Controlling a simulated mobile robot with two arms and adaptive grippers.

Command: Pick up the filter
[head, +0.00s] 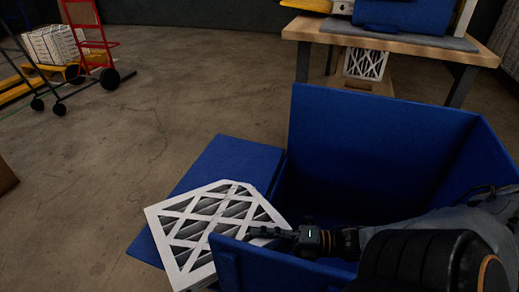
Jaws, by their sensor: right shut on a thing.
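A white-framed filter (173,222) with a diamond lattice over dark pleats is at the lower middle of the head view. It lies tilted over a blue flap and beside the near left edge of a blue box (375,128). My right gripper (268,233) reaches in from the right across the box's opening and is shut on the filter's right edge. The fingertips are small and dark, and partly hard to make out. My left gripper is not in view.
A wooden workbench (400,38) with blue items stands behind the box, with another filter (366,64) beneath it. A red hand truck (88,42) and a pallet with white boxes (52,44) are at the far left. The floor between is clear.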

